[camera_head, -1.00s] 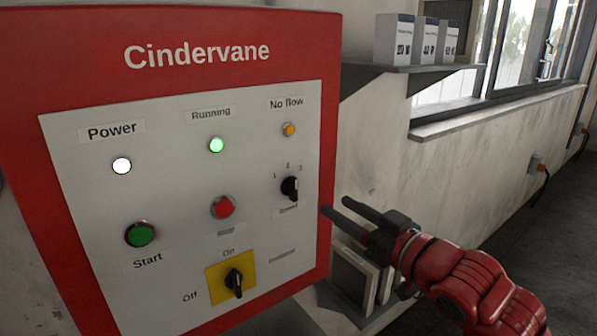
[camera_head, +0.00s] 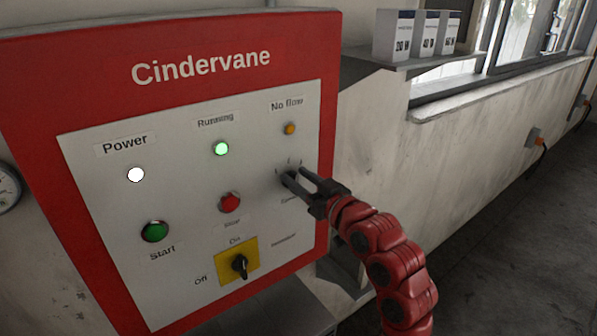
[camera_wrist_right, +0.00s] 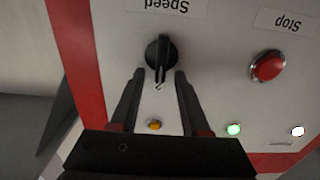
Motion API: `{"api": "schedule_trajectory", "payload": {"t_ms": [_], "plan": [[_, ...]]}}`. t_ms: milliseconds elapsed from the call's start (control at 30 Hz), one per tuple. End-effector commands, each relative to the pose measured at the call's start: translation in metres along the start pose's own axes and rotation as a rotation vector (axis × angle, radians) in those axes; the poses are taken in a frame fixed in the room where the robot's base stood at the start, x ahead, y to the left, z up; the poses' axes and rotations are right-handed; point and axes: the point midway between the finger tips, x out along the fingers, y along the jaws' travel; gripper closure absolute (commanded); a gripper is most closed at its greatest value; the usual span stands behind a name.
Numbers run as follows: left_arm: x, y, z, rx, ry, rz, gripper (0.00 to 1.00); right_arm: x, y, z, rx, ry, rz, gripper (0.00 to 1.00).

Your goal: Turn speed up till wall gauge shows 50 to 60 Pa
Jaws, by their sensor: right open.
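My left gripper is not in view.
The red Cindervane cabinet (camera_head: 60,90) also carries a lit green running lamp (camera_head: 221,148), an amber no-flow lamp (camera_head: 290,129), a green start button (camera_head: 155,231), a red stop button (camera_head: 230,202) and a yellow-backed switch (camera_head: 239,264). A shelf with boxes (camera_head: 393,36) is at right.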

Motion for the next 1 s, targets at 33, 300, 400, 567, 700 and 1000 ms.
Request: {"api": "schedule_trajectory", "payload": {"t_ms": [33, 300, 400, 567, 700, 1000], "plan": [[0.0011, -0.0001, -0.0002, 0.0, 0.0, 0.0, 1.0, 0.0018, -0.0004, -0.0006, 0.0, 0.0, -0.001, 0.54], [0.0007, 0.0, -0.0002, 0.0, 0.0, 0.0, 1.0, 0.0027, -0.0001, 0.0003, 0.0, 0.001, 0.0, 0.54], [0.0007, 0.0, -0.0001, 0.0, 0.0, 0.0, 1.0, 0.0026, 0.0, 0.0003, 0.0, 0.001, 0.0, 0.72], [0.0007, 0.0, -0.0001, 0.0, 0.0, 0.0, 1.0, 0.0026, 0.0, 0.0009, 0.001, -0.001, 0.0, 1.0], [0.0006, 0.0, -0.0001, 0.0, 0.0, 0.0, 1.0, 0.0027, 0.0, 0.002, 0.002, -0.003, 0.0, 1.0], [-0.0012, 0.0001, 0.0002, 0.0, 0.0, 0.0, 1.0, 0.0029, 0.0005, 0.0047, 0.017, -0.008, -0.001, 1.0]]}}
